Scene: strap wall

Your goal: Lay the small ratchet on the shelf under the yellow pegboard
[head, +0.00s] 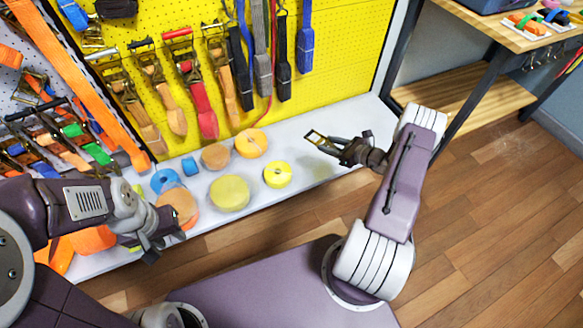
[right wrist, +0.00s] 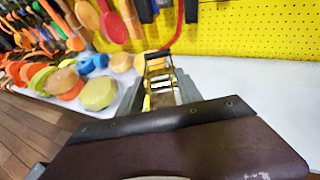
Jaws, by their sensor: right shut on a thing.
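The small ratchet (head: 320,141), a dark and brass-coloured metal frame, is in the jaws of my right gripper (head: 341,149). In the right wrist view the ratchet (right wrist: 158,72) stands out beyond the fingers (right wrist: 158,97), with the pegboard and shelf behind it. The white shelf (head: 345,120) runs below the yellow pegboard (head: 335,50). In the head view the ratchet appears over the shelf's bare right part; its height above it is hard to tell. My left gripper (head: 152,243) is low at the left, near the shelf's front edge; its fingers are unclear.
Rolled straps, including a yellow roll (head: 278,175) and a larger olive-yellow roll (head: 229,192), sit on the shelf left of the ratchet. Ratchet straps (head: 187,75) hang on the pegboard. A wooden workbench (head: 470,92) stands at the right. The shelf's right end is clear.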

